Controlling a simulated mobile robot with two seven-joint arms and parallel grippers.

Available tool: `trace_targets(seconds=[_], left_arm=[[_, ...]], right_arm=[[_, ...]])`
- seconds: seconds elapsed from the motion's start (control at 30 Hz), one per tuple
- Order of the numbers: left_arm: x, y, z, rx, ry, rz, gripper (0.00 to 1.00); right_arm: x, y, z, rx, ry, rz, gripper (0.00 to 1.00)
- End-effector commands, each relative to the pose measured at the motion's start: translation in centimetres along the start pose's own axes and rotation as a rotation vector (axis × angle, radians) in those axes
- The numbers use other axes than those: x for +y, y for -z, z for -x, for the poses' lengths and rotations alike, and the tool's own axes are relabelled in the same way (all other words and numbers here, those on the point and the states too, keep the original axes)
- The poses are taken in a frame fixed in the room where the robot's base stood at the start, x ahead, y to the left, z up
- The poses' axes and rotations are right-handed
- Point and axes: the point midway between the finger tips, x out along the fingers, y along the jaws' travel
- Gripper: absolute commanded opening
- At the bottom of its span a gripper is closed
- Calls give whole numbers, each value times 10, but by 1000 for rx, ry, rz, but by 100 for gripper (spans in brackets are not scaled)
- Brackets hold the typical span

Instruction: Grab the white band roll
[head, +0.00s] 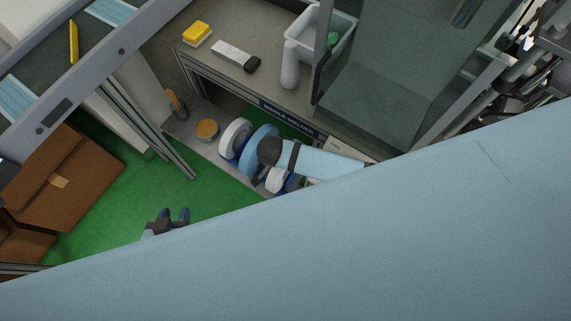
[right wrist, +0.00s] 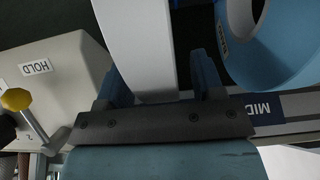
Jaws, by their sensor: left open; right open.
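A white roll (head: 235,138) stands on edge on the low grey shelf, left of a larger light blue roll (head: 260,150). A smaller white piece (head: 275,180) shows below my right gripper and is partly hidden by it. In the right wrist view, my right gripper (right wrist: 160,82) is open, with a broad white band (right wrist: 145,45) running between its two blue fingers; I cannot tell whether they touch it. A blue roll (right wrist: 268,38) is just right of the fingers. My left gripper (head: 174,217) is open and empty above the green floor.
A white box marked HOLD (right wrist: 50,75) with a yellow knob (right wrist: 16,99) stands left of the right gripper. An orange-topped round item (head: 207,129) is on the shelf. A grey counter (head: 215,28) is above. Brown cases (head: 62,180) stand at left. Green floor (head: 110,210) is open.

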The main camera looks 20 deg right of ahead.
Motion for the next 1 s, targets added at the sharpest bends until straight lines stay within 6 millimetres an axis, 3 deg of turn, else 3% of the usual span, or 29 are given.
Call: trace_targets(seconds=[0.23, 0.5, 0.83, 1.0], left_arm=[[0, -2, 0, -3, 0, 0, 43], [0, -4, -1, -7, 0, 1, 43], [0, -3, -1, -6, 0, 1, 43], [0, -2, 0, -4, 0, 1, 43]], right_arm=[[0, 0, -3, 0, 1, 0, 62], [0, 0, -3, 0, 1, 0, 2], [0, 1, -1, 0, 1, 0, 0], [-1, 5, 10, -1, 3, -1, 0]])
